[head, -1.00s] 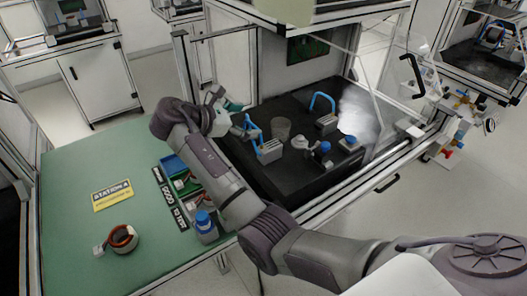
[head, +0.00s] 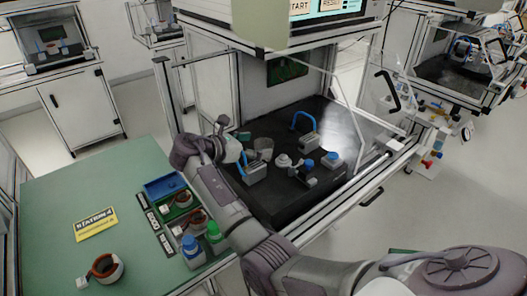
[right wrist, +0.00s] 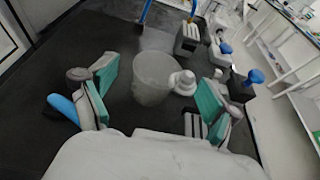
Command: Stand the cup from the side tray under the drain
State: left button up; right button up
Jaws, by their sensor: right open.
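A translucent grey cup (head: 263,148) stands upright on the black floor (head: 275,205) of the enclosure, near its left side. In the right wrist view the cup (right wrist: 154,76) appears between and just beyond the teal-padded fingers. My right gripper (head: 236,143) is open and empty, close to the left of the cup in the head view; its spread fingers also show in the right wrist view (right wrist: 156,98). I cannot tell whether either finger touches the cup. My left gripper is not in view. I cannot clearly identify the drain.
A grey block with a blue handle (head: 256,174) stands just in front of the cup. A white round fitting (head: 283,161), another blue-handled block (head: 308,140) and a blue-topped fitting (head: 332,159) stand to the right. A blue bin (head: 166,186) and bottles sit on the green table (head: 60,205).

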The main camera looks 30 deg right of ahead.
aim_at(271, 143)
jog(key=x, duration=0.3)
jog(key=shift+w+d+f, duration=0.15)
jog(key=shift+d+f, duration=0.05)
jog(key=c, duration=1.2)
jog(key=shift+r, duration=0.15)
